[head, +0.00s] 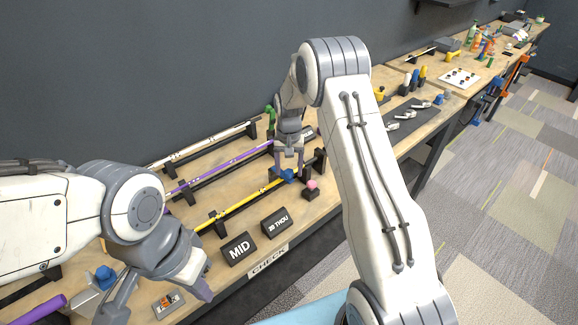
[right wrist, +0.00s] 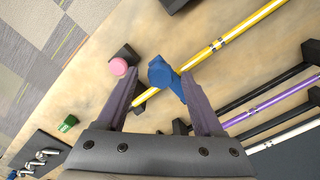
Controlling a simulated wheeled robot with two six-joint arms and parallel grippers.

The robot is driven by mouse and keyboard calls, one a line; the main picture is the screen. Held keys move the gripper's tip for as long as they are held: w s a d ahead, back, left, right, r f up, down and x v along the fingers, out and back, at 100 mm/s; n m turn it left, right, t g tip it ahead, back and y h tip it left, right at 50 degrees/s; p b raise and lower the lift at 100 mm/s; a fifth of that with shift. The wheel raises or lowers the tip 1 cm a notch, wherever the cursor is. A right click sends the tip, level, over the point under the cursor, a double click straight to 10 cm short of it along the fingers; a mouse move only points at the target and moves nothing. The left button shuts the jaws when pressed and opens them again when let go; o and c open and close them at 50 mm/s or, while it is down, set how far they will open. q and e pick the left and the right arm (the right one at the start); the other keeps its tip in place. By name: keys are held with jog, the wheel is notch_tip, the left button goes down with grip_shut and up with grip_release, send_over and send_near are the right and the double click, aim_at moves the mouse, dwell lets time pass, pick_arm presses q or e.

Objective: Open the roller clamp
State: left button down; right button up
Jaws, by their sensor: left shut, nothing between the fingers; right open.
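A small blue piece (head: 287,176), which I cannot surely name as the roller clamp, sits near the right end of the yellow shaft (head: 243,207). The blue piece also shows in the right wrist view (right wrist: 165,76), at the end of the yellow shaft there. My right gripper (head: 290,165) is open above it; in the right wrist view its fingers (right wrist: 160,82) lie either side of the blue piece, and contact cannot be told. My left gripper (head: 204,288) is shut and empty over the near left part of the bench.
Purple (head: 228,164) and white (head: 215,142) shafts lie on black stands behind the yellow one. A pink-topped black block (head: 312,187) stands close right of the blue piece. Black signs MID (head: 239,250) and another (head: 276,222) stand near the front edge.

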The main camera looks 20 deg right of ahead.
grip_shut()
dwell(1.4)
